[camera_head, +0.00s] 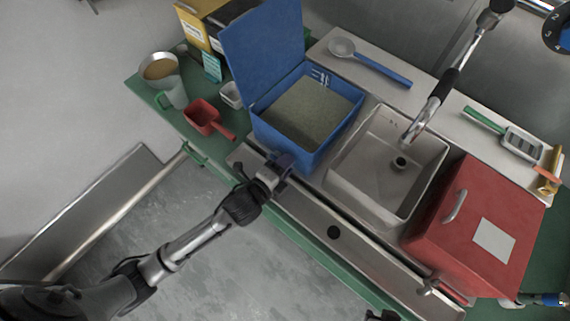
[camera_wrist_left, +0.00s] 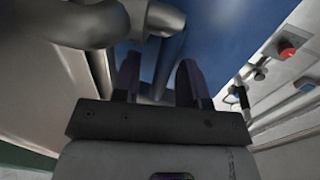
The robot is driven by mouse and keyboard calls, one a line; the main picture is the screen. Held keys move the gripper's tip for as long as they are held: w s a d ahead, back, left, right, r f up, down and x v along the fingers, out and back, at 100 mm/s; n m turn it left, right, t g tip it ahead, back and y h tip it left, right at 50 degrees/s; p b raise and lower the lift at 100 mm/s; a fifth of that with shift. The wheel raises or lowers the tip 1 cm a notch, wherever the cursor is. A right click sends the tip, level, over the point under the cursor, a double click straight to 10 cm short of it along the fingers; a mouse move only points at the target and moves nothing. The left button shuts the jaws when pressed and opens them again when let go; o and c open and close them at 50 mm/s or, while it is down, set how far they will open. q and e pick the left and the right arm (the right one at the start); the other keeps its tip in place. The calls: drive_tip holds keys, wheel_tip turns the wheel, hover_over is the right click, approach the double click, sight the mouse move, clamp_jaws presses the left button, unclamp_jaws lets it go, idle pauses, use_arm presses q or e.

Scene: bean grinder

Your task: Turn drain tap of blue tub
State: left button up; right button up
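The blue tub (camera_head: 298,151) stands at the back of the counter with its lid up and grey-green granular contents inside. My left gripper (camera_head: 284,164) is at the tub's lower front and hides the drain tap in the head view. In the left wrist view, the metal drain tap (camera_wrist_left: 152,18) shows in front of the blue tub wall (camera_wrist_left: 225,35). A dark piece at the bottom edge may be my right gripper (camera_head: 381,316).
A steel sink (camera_head: 375,178) with a faucet (camera_head: 441,92) lies right of the tub, then a red box (camera_head: 478,220). A red scoop (camera_head: 203,116), a green-handled cup (camera_head: 174,94) and a bowl (camera_head: 158,72) stand left. A drain channel (camera_head: 365,250) runs along the front.

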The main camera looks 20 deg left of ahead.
use_arm(q)
clamp_jaws()
idle(0.4)
